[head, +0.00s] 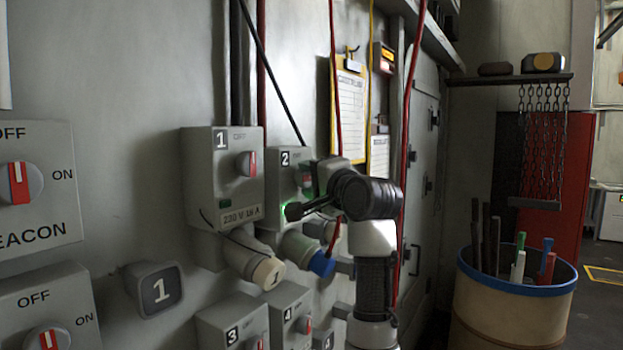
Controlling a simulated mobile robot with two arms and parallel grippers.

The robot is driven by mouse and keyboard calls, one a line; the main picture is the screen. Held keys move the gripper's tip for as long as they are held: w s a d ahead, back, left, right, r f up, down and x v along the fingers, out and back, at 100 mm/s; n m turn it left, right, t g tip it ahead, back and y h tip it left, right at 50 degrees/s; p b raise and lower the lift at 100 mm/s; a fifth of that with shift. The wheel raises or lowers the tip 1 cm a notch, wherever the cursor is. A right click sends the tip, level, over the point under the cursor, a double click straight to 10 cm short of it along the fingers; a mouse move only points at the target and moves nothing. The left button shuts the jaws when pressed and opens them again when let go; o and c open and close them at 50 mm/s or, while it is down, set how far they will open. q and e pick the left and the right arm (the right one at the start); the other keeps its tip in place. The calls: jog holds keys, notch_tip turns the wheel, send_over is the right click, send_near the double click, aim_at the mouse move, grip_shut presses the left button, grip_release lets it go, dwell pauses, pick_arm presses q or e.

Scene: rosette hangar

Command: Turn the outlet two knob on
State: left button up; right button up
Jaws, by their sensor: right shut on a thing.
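The outlet two box (287,159) is a grey wall unit with a black "2" label, right of the outlet one box (220,150). My right gripper (303,205) is at the front of the outlet two box, its arm coming up from below. A green glow shows on the box's lower front beside the fingertip. Below it hangs a socket with a blue cap (322,264). My left gripper is out of view.
Outlet one's knob (247,164) has a red mark. Boxes three (230,318) and four (290,300) sit below. The beacon switch (22,184) is at the far left. Red cables hang near my arm. A barrel (500,305) holding tools stands right.

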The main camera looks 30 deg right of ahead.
jog(key=o, duration=0.9)
jog(key=s+b, duration=0.1)
jog(key=s, duration=0.2)
jog(key=s+b, duration=0.2)
jog(key=s, duration=0.2)
jog(key=s+b, duration=0.2)
jog(key=s, duration=0.1)
jog(key=shift+s+f, duration=0.4)
